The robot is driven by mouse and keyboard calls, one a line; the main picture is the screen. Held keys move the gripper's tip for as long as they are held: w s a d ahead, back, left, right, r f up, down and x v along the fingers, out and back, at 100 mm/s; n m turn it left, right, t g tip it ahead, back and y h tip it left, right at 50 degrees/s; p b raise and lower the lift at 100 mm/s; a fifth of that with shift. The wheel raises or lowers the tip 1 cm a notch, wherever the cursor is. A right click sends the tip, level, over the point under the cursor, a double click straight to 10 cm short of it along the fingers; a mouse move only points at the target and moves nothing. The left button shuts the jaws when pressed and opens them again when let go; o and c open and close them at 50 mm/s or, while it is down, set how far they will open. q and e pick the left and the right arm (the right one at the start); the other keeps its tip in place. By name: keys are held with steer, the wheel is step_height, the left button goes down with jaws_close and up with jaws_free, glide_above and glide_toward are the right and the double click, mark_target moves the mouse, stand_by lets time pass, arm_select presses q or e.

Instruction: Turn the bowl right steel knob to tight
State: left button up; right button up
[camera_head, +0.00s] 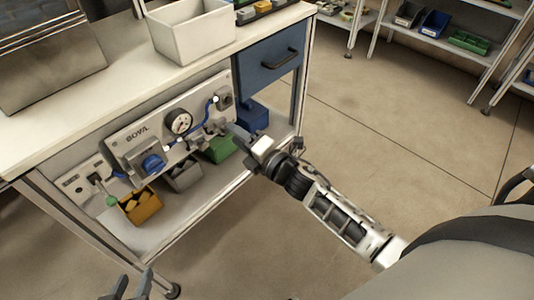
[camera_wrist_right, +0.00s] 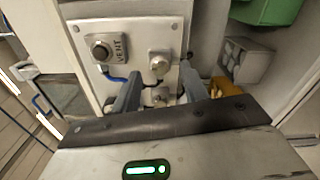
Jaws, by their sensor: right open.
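A grey control panel (camera_head: 140,128) with a gauge (camera_head: 179,122) and a blue part (camera_head: 152,162) is mounted under the bench top. In the right wrist view, a round steel knob (camera_wrist_right: 158,66) sits on a plate beside the VENT button (camera_wrist_right: 100,50). A second steel part (camera_wrist_right: 160,97) shows below it, partly hidden; I cannot read a label on either. My right gripper (camera_head: 238,135) is at the panel's right end; its open fingers (camera_wrist_right: 160,80) stand either side of the steel parts in the wrist picture. Contact is unclear. My left gripper (camera_head: 132,286) is open and empty at the bottom edge.
Orange (camera_head: 141,206), grey (camera_head: 184,174) and green (camera_head: 219,148) bins stand below the panel. A blue drawer (camera_head: 270,62) is to its right. A white bin (camera_head: 192,30) stands on the bench top. The floor (camera_head: 390,120) to the right is clear.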

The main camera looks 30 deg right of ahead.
steer(key=v, duration=1.3)
steer(key=shift+s, duration=0.35)
steer(key=shift+d, duration=0.1)
arm_select(q)
steer(key=r+p, duration=0.1)
steer(key=p, duration=0.2)
steer(key=shift+a+r+p, duration=0.15)
steer(key=shift+a+p, duration=0.05)
steer(key=shift+p, duration=0.1)
arm_select(e)
steer(key=s+a+f+m+g+h, duration=0.2)
steer(key=s+a+m+g, duration=0.4)
steer(key=m, duration=1.6)
steer(key=shift+s+a+m+h, duration=0.3)
steer(key=shift+s+a+h, duration=0.1)
steer(key=shift+s+a, duration=0.75)
arm_select(q)
steer(key=shift+s, duration=0.15)
arm_select(e)
steer(key=shift+d, duration=0.15)
